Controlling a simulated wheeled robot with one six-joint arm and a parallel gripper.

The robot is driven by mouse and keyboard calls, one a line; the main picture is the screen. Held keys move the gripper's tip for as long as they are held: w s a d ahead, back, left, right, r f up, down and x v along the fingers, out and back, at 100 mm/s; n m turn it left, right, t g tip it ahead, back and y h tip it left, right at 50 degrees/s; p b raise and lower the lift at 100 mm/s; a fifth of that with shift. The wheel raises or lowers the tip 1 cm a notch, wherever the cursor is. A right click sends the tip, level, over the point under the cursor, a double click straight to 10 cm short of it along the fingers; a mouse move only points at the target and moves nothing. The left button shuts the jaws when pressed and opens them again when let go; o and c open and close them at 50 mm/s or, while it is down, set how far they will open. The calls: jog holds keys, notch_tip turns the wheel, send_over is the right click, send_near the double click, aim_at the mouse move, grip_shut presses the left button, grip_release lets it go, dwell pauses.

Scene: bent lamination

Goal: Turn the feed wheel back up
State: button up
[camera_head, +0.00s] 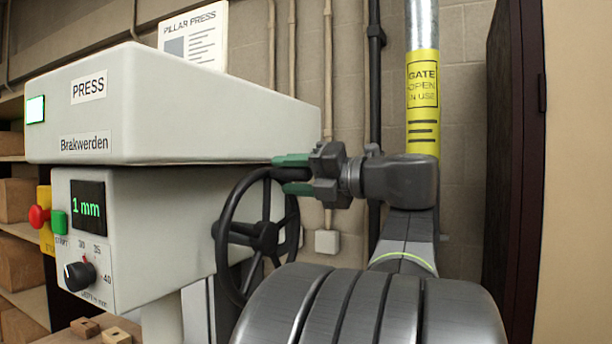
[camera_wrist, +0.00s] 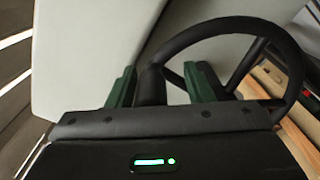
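The feed wheel (camera_head: 229,232) is a black handwheel with spokes on the right side of the grey press (camera_head: 190,110). My gripper (camera_head: 285,174) is at the top of its rim, with one green finger above the rim and one below. In the wrist view the rim (camera_wrist: 151,86) passes between the two green fingers of my gripper (camera_wrist: 160,84). It lies close to the left finger, with a gap to the right finger. I cannot tell whether the left finger touches it. The press display (camera_head: 88,208) reads 1 mm.
A depth knob (camera_head: 79,276) and red and green buttons (camera_head: 39,217) are on the press front. A yellow-labelled pole (camera_head: 422,95) and pipes stand behind my arm. A dark cabinet (camera_head: 510,150) is at the right. Wooden blocks (camera_head: 85,327) lie below the press.

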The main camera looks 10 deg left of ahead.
jog(key=b+v, duration=0.3)
jog(key=v, duration=1)
jog(key=shift+s+d+r, duration=0.15)
jog(key=shift+s+d, duration=0.05)
jog(key=shift+d, duration=0.15)
